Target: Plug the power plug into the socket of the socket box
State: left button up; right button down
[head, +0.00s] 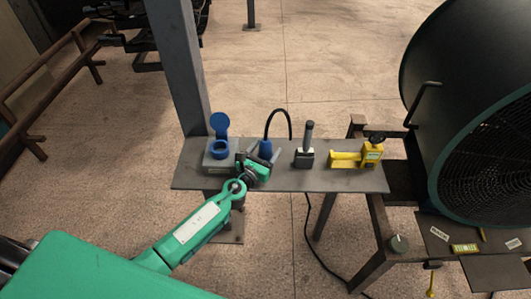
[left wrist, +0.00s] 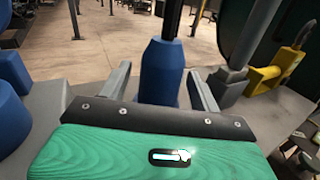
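The blue power plug (head: 266,148) stands upright on the grey shelf, with a black cable arching from its top. It also shows in the left wrist view (left wrist: 162,72). The grey socket box (head: 216,166) stands to its left, with its round blue lid (head: 219,122) raised above the blue socket (head: 219,149). The box is partly cut off at the left of the left wrist view (left wrist: 45,103). My green left gripper (head: 257,159) is at the plug, its fingers (left wrist: 158,70) open on either side of it, with visible gaps. My right gripper is out of view.
On the grey shelf (head: 210,181), a dark tool with an upright handle (head: 304,157) and a yellow device (head: 352,158) stand right of the plug. A steel post (head: 178,70) rises behind the shelf's left end. A large dark drum-shaped fan (head: 425,75) fills the right.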

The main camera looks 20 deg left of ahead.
pick_arm(q)
jog(key=c, duration=1)
jog(key=shift+c, duration=0.2)
